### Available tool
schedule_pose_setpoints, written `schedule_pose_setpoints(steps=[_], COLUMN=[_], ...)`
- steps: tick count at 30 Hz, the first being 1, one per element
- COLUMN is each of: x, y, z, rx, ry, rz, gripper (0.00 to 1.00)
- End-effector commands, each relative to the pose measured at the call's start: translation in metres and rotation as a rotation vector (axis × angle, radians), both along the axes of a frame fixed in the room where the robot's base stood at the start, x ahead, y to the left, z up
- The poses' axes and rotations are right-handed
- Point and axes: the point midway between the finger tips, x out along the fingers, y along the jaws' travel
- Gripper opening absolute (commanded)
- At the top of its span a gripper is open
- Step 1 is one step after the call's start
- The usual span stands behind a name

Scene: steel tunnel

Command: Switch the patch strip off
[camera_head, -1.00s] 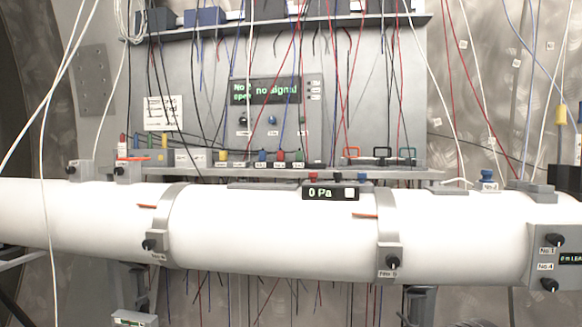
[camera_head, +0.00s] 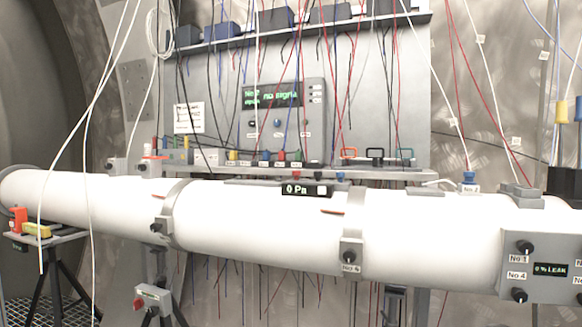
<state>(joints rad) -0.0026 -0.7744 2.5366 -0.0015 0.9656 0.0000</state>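No part is legibly labelled as the patch strip, so I cannot tell for certain which one it is. A row of small coloured plugs and blocks (camera_head: 265,158) runs along the ledge behind the white pipe (camera_head: 270,220). A small grey box with a red knob (camera_head: 152,298) stands on a tripod below the pipe at the lower left. Its switch position is too small to tell. My gripper is not in view.
A panel with a green-text display (camera_head: 272,97) hangs on the back board. A grey box with black knobs (camera_head: 538,268) sits at the pipe's right. Thin cables hang in front. A stand with orange and yellow items (camera_head: 35,232) is at the far left.

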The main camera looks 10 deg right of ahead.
Motion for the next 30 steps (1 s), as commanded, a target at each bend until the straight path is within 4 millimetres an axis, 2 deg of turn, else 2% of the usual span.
schedule_pose_setpoints(steps=[1,6,30], x=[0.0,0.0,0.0], y=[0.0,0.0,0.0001], z=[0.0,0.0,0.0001], rx=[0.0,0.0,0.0], ry=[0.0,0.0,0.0], rz=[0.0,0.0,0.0], gripper=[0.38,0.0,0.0])
